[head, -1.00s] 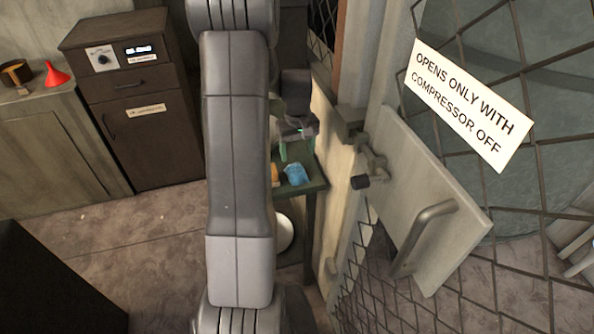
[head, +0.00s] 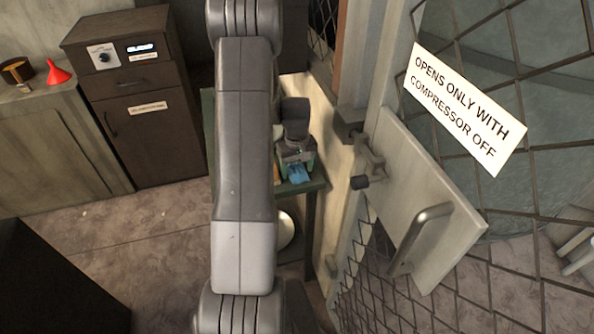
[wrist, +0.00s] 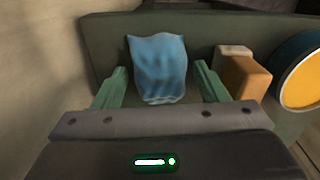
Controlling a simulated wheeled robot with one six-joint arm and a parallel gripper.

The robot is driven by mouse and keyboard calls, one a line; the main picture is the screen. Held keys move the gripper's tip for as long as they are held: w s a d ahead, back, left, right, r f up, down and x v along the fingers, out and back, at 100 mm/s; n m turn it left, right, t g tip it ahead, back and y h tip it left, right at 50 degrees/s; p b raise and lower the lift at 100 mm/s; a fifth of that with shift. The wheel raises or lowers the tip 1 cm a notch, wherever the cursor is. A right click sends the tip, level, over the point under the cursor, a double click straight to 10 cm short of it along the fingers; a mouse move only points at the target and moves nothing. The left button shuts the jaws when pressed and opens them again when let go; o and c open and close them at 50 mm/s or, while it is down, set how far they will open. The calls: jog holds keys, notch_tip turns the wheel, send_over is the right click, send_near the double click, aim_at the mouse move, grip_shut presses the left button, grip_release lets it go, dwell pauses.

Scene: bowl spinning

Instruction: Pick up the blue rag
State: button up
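The blue rag (wrist: 158,68) lies on a green table (wrist: 100,42) in the wrist view, ahead of and between the two green fingers of my gripper (wrist: 160,88). The fingers stand wide apart, and I see nothing gripped; whether they touch the rag I cannot tell. In the head view, the rag (head: 299,172) shows as a small blue patch at the table's edge, partly covered by my gripper (head: 297,160) above it.
A tan block (wrist: 243,75) lies right of the rag, close to the right finger. A wall (head: 322,125) and a fence gate with a panel (head: 425,200) stand right of the table.

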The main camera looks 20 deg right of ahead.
aim_at(297, 167)
jog(key=c, duration=1)
notch_tip(297, 167, up, 10)
jog(key=shift+b, duration=0.55)
jog(key=shift+o, duration=1.1)
jog(key=shift+c, duration=0.7)
